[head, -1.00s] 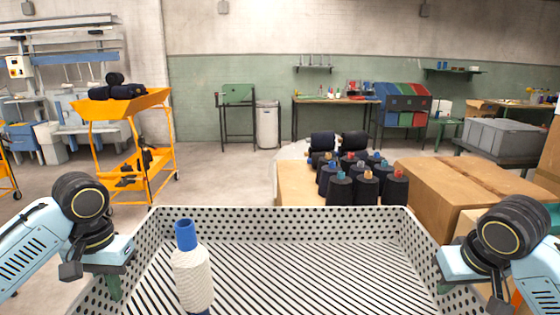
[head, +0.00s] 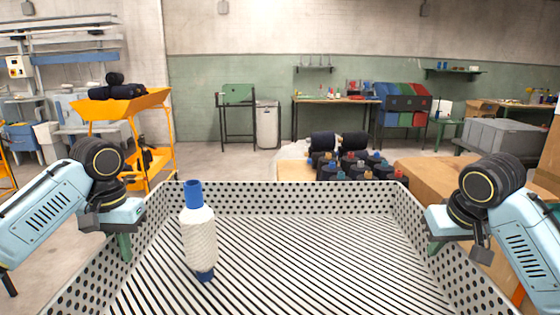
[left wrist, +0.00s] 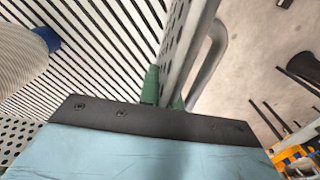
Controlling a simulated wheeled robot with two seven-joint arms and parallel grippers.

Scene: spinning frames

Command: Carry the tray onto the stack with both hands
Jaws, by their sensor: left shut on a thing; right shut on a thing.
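The white perforated tray (head: 300,198) with a black striped floor fills the lower middle of the head view. A cream yarn cone on a blue core (head: 199,238) stands upright in its left part. My left gripper (head: 124,245) is shut on the tray's left wall. In the left wrist view its green fingers (left wrist: 163,92) straddle the wall, with a grey handle bar beside it. My right gripper (head: 434,246) is shut on the tray's right wall; its fingertips are partly hidden. I cannot identify the stack for certain in these views.
Beyond the tray's far wall stand several dark yarn cones (head: 357,166), partly hidden by the tray. Cardboard boxes (head: 430,172) are at the right. An orange trolley (head: 122,107) stands at the left.

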